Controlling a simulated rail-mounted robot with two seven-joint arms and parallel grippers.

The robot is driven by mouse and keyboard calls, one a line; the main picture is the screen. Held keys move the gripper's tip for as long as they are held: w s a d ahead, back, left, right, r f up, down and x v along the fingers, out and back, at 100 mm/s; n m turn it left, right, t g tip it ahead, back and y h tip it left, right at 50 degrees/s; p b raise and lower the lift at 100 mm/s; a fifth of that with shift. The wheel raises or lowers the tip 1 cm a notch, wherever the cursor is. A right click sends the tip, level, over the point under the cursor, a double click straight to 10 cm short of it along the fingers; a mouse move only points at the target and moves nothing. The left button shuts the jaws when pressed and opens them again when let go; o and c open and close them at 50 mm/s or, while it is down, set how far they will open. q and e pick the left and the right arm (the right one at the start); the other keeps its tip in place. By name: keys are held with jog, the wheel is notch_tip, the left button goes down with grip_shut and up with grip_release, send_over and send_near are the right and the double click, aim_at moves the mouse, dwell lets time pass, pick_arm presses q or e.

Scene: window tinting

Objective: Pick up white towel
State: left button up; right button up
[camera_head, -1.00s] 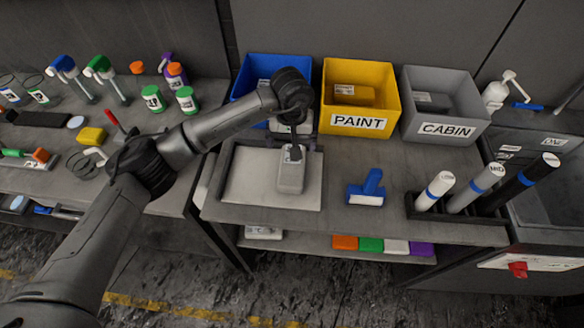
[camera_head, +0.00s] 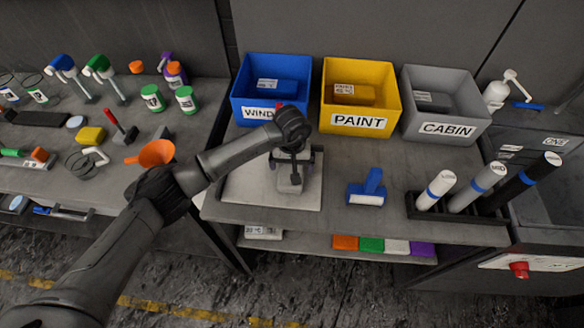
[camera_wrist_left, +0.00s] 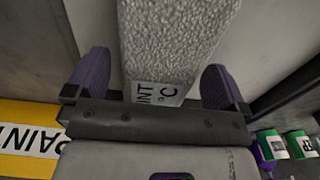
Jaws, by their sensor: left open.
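A whitish, rough-textured block with a printed label, which looks like the white towel (camera_head: 289,187), is at the pale mat (camera_head: 245,190) on the middle table. My left gripper (camera_head: 291,172) is over it and hides much of it in the head view. In the left wrist view, the towel (camera_wrist_left: 178,45) lies between the two purple-padded fingers of my left gripper (camera_wrist_left: 158,88). The fingers are open, with a gap on each side of the towel. Its label is partly hidden by the gripper body. My right gripper is not in view.
Blue (camera_head: 262,113), yellow (camera_head: 360,95) and grey (camera_head: 444,105) bins stand behind. A blue-handled tool (camera_head: 367,188) and a rack of tubes (camera_head: 455,207) stand to the right. A lower shelf holds colored pieces, including a white one (camera_head: 396,247). Open tabletop lies around the blue-handled tool.

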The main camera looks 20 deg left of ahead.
pick_arm(q)
jog(key=shift+f, duration=0.15)
jog(key=shift+c, duration=0.4)
jog(key=c, duration=0.9)
